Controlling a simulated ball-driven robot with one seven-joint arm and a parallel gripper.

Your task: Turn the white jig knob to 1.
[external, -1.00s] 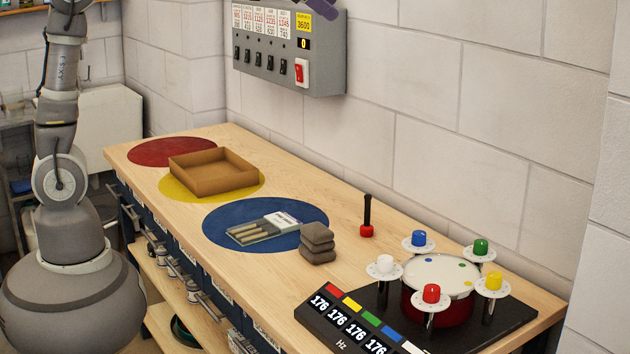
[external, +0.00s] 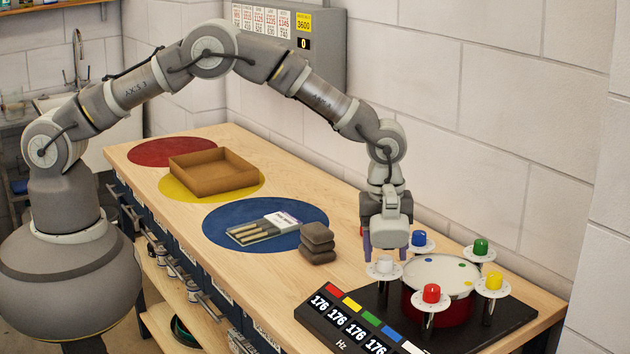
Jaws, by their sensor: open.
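The white jig knob (external: 385,265) stands on a pale round dial plate at the left side of the drum jig. My gripper (external: 385,248) points down right over it, with its purple fingers spread. The fingertips are close to the knob's height; I cannot tell whether they touch it. The setting of the white knob is too small to read. The jig holds a red drum (external: 440,312) with a pale top, ringed by the blue (external: 419,239), green (external: 480,247), yellow (external: 494,281) and red (external: 431,293) knobs.
A black display panel (external: 318,306) reading 176 Hz lies in front of the jig. Grey-brown stacked pads (external: 317,244), a pack of sticks (external: 263,229) on a blue disc, and a cardboard tray (external: 213,186) sit to the left. A grey switch box (external: 330,45) hangs on the wall behind my arm.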

